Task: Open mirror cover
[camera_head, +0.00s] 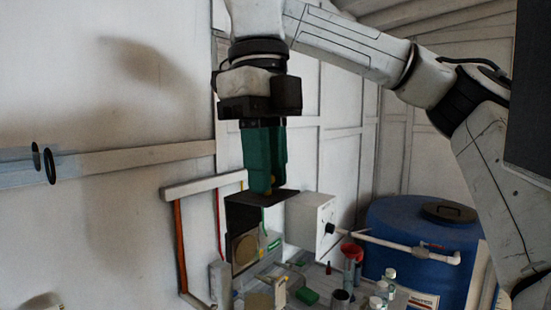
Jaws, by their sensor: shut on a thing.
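My gripper (268,189), with green fingers pointing down, is shut at the top of a black plate (283,197), which I take to be the mirror cover. A small yellowish piece shows at the fingertips. The rest of the grip is hidden by the fingers. The plate's top face lies roughly flat. A dark upright panel (238,219) stands below its left part. A round tan disc (245,248), perhaps the mirror, shows in the frame under the plate. I cannot tell how far the cover is open.
A white box with a black knob (306,222) stands close to the right of the plate. Small bottles (389,275) and a red funnel (351,251) crowd the bench below. A blue barrel (385,222) stands at right. An orange pipe (180,245) runs at left.

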